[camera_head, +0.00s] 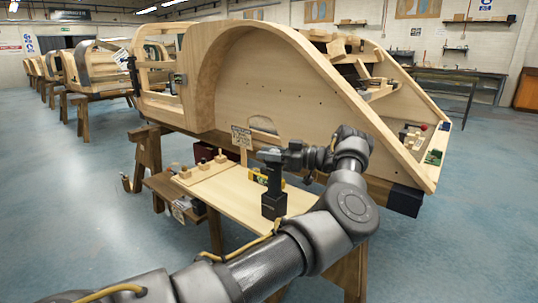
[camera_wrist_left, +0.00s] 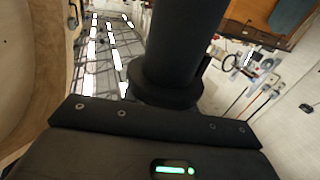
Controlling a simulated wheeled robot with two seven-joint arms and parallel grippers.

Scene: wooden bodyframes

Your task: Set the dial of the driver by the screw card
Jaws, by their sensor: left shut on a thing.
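The driver (camera_head: 273,184) is black, with an upright grip and a boxy foot, over the front part of the pale work board. My left gripper (camera_head: 276,157) is at its upper end and shut on it; the fingertips are hard to make out. I cannot tell whether the foot touches the board. The driver's dial and its setting cannot be made out. The screw card (camera_head: 241,137) is a small tan card with dark print, upright behind the board and too small to read. In the left wrist view, a thick black cylinder (camera_wrist_left: 185,45) stands close to the camera. My right gripper is out of view.
The pale board (camera_head: 235,190) on a low wooden stand carries several small wooden blocks (camera_head: 204,163) at its back left. A large wooden bodyframe (camera_head: 270,75) rises just behind. A yellow and black item (camera_head: 262,178) lies behind the driver. Floor is free at the left.

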